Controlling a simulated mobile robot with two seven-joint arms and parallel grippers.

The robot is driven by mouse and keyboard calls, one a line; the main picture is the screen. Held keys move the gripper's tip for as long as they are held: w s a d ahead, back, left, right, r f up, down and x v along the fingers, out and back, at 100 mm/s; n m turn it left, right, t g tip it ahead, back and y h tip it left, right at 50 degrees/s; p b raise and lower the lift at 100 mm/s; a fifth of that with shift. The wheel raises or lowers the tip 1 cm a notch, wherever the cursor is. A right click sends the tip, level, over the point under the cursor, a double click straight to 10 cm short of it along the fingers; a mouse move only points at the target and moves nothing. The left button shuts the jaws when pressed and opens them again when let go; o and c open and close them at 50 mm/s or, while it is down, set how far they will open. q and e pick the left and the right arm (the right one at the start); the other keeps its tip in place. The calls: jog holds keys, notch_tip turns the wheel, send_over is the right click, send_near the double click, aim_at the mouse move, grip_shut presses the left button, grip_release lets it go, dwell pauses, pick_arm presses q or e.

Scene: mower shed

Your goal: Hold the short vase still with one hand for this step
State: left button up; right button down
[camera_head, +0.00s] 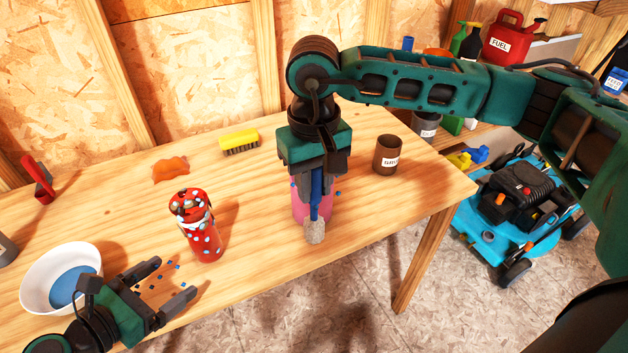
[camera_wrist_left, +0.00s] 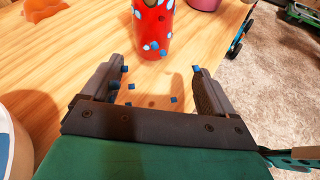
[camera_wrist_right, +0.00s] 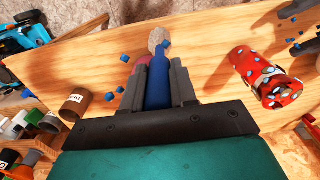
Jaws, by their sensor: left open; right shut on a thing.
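A red vase (camera_head: 205,240) with white and blue patches stands upright on the table. A pink vessel (camera_head: 298,208) stands further right, mostly hidden behind my right gripper; I cannot tell for sure which is the short vase. My left gripper (camera_head: 176,284) is open and empty, low over the table, in front of the red vase. In the left wrist view the red vase (camera_wrist_left: 153,25) stands beyond the fingertips, apart from them. My right gripper (camera_head: 316,192) points down, shut on a blue-handled tool (camera_wrist_right: 158,88) with a pale rough tip. Small blue bits lie around both vessels.
A white bowl (camera_head: 33,298) with blue contents sits left of my left gripper. A brown cup (camera_head: 387,158), yellow brush (camera_head: 240,142) and orange lump (camera_head: 170,168) stand further back. The table's front edge is close to both grippers.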

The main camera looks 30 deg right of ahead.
aim_at(195, 252)
pick_arm(q)
jog(key=shift+w+r+n, duration=0.15)
jog(key=shift+w+n, duration=0.45)
jog(key=shift+n, duration=0.2)
jog(key=shift+w+d, duration=0.1)
jog(key=shift+w, duration=0.05)
pick_arm(e)
jog(key=shift+f, duration=0.15)
pick_arm(q)
jog(key=b+x, duration=0.3)
jog(key=x, duration=0.2)
jog(key=shift+w+d+f, duration=0.2)
pick_arm(e)
notch_tip(195, 252, down, 3)
jog(key=shift+f, duration=0.1)
pick_arm(q)
jog(key=shift+x, duration=1.95)
jog(key=shift+r, duration=0.2)
jog(key=c, duration=0.8)
